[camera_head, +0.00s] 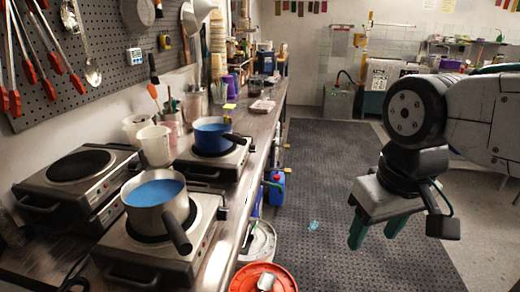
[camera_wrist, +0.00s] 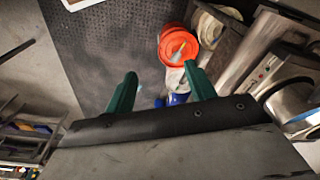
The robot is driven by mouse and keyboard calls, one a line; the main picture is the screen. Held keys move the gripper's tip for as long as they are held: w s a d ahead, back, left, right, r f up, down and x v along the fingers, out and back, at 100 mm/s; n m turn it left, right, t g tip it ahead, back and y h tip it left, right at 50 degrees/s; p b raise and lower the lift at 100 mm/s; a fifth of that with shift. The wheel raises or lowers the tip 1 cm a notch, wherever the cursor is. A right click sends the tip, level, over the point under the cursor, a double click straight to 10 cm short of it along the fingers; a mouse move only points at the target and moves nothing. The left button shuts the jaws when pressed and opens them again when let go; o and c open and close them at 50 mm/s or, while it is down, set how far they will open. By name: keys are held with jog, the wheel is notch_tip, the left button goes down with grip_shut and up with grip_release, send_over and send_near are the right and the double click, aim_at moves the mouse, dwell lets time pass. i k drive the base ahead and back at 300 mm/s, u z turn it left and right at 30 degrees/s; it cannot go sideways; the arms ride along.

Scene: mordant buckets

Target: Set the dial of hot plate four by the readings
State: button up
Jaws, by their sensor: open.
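Several hot plates stand on the steel bench at the left; which is number four I cannot tell. The near hot plate (camera_head: 150,262) carries a grey pot (camera_head: 146,213) of blue liquid. Another hot plate (camera_head: 190,167) behind carries a blue pot (camera_head: 211,147). A third, empty hot plate (camera_head: 72,184) sits at the far left. Their dials and readings are too small to make out. A hot plate edge (camera_wrist: 262,72) shows in the wrist view. My gripper (camera_head: 375,238) hangs open and empty over the floor, right of the bench; its green fingers show in the wrist view (camera_wrist: 162,88).
A red bucket (camera_head: 240,280) and a white bucket (camera_head: 262,240) stand on the floor beside the bench (camera_head: 240,190). The pot handle (camera_head: 176,234) juts toward the bench edge. The dark floor mat (camera_head: 330,190) is mostly clear. Cups and tools crowd the wall side.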

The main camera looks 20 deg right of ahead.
aim_at(252, 147)
jog(key=k, duration=0.3)
jog(key=z, duration=0.65)
jog(key=i, duration=1.25)
jog(key=u, duration=0.55)
